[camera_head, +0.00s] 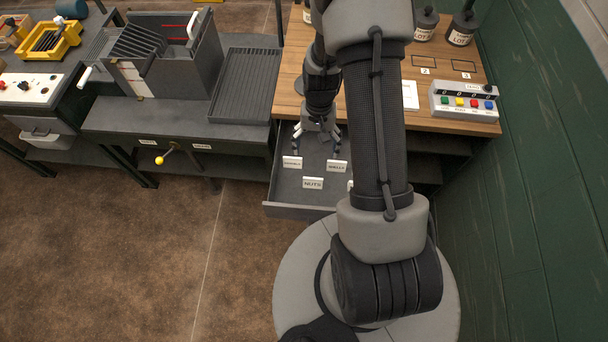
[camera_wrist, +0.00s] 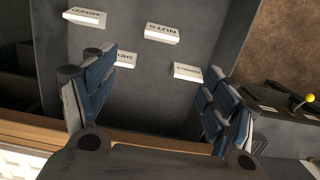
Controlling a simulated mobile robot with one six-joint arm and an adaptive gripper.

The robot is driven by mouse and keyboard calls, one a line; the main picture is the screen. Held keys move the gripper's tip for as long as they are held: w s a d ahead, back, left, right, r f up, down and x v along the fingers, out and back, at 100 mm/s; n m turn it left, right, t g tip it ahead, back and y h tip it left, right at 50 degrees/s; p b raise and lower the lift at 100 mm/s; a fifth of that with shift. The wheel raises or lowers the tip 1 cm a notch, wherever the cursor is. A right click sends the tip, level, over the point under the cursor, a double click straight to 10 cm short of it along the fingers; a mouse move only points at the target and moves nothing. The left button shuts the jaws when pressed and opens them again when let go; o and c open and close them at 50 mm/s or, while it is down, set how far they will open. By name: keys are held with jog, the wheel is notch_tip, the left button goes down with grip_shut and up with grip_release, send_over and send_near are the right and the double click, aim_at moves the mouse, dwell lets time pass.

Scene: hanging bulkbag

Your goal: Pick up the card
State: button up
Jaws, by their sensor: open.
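Several small white label cards stand in an open grey drawer (camera_head: 285,208). One card reads NUTS (camera_head: 313,183); it also shows in the wrist view (camera_wrist: 162,33). Another card (camera_head: 292,162) is at its left and a third (camera_head: 337,166) at its right, their lettering too small to read surely. A further card is mostly hidden by my arm in the head view, but shows at upper left in the wrist view (camera_wrist: 85,17). My gripper (camera_head: 318,138) is open and empty above the drawer's back part. In the wrist view its fingers (camera_wrist: 160,68) are spread, with cards beyond them.
A grey workbench (camera_head: 180,124) with a yellow-knobbed lever (camera_head: 160,160) stands left. A green wall (camera_head: 535,150) bounds the right.

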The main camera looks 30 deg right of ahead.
jog(key=b, duration=0.3)
send_near(313, 180)
jog(key=f, duration=0.5)
jog(key=shift+w+d+f, duration=0.2)
jog(key=shift+d+f, duration=0.05)
jog(key=shift+f, duration=0.1)
jog(key=f+b, duration=0.2)
jog(key=f, duration=0.1)
jog(key=s+a+f, duration=0.1)
jog(key=f, duration=0.1)
jog(key=shift+f+b, duration=0.1)
jog(key=shift+b, duration=0.3)
jog(key=shift+c, duration=0.3)
jog(key=c, duration=0.8)
